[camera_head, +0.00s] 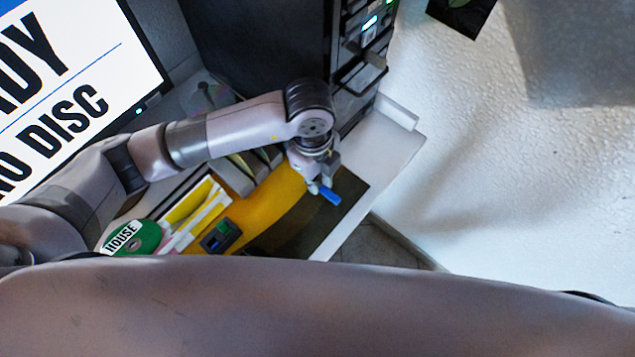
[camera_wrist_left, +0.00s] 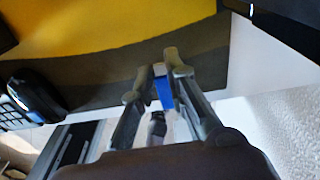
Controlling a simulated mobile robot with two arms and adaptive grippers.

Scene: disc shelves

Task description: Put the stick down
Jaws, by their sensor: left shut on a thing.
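A small blue stick (camera_head: 329,194) is at the tip of my left gripper (camera_head: 314,186) in the head view. It also shows as a blue piece (camera_wrist_left: 164,93) between the fingers of my left gripper (camera_wrist_left: 160,78) in the left wrist view. The left gripper is shut on the stick, over the front right part of the desk mat. I cannot tell how far the stick is above the mat. My right gripper is not in view.
A yellow and dark mat (camera_head: 284,212) covers part of the white desk (camera_head: 400,143). A green disc marked HOUSE (camera_head: 141,240) and a small dark device (camera_head: 221,236) lie left of the gripper. A black tower (camera_head: 270,50) and a monitor (camera_head: 70,75) stand behind.

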